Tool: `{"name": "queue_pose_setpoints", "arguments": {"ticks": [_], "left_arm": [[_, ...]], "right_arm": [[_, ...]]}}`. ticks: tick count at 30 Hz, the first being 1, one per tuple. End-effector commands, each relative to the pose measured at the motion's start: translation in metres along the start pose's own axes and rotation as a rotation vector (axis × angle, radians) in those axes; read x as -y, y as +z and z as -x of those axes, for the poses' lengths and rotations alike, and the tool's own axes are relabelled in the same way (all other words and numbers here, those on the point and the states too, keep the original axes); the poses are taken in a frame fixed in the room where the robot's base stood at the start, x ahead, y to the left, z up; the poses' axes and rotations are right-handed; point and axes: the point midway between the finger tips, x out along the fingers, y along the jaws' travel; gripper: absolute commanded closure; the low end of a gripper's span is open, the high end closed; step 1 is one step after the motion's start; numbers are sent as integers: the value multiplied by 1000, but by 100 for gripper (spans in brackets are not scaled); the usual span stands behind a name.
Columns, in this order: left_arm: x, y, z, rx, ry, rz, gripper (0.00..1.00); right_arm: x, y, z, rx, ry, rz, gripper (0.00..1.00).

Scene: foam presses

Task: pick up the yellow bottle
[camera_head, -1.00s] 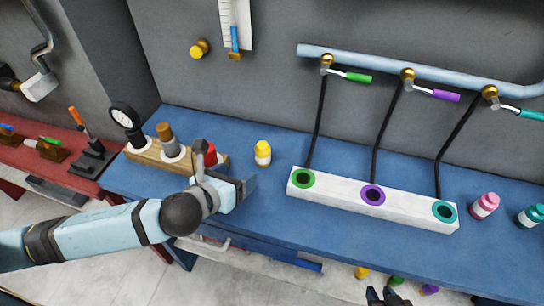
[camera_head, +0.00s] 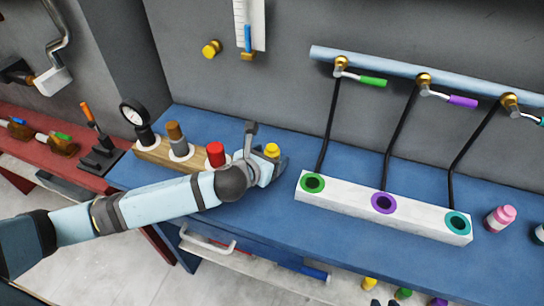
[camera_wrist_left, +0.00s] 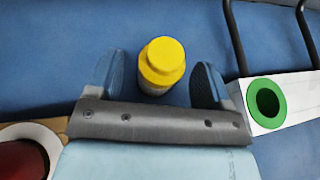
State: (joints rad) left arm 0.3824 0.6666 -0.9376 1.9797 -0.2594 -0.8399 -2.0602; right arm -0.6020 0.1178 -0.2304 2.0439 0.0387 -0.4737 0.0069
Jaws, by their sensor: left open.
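The yellow bottle (camera_head: 272,150) stands upright on the blue table; in the head view my left gripper hides its lower part. In the left wrist view the bottle (camera_wrist_left: 162,66) has a yellow cap and shoulder. My left gripper (camera_head: 270,168) is at the bottle, its jaws open. In the left wrist view its two fingers (camera_wrist_left: 158,82) are on either side of the bottle, with a gap visible on each side. My right gripper is not clearly seen.
A white block (camera_head: 340,203) with green, purple and teal ringed holes lies to the right. A wooden rack (camera_head: 160,153) with a gauge, a brown knob and a red knob (camera_head: 215,154) is to the left. A pink bottle (camera_head: 500,218) stands far right.

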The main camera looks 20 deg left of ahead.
Motion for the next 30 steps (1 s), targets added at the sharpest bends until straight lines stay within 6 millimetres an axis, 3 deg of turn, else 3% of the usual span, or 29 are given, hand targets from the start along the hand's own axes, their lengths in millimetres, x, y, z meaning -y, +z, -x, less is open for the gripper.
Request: {"name": "queue_pose_setpoints", "arguments": {"ticks": [3,11,18,19,30], "left_arm": [[0,0,-13,0,0,0,27],[0,0,-15,-1,0,-1,27],[0,0,-15,-1,0,0,79],[0,0,-15,-1,0,0,82],[0,5,-13,1,-1,0,82]], "right_arm": [[0,1,-1,1,-1,-1,66],[2,0,0,0,-3,-1,66],[2,2,0,2,-5,1,66],[2,2,0,3,-5,1,66],[1,3,2,6,-4,4,66]]}}
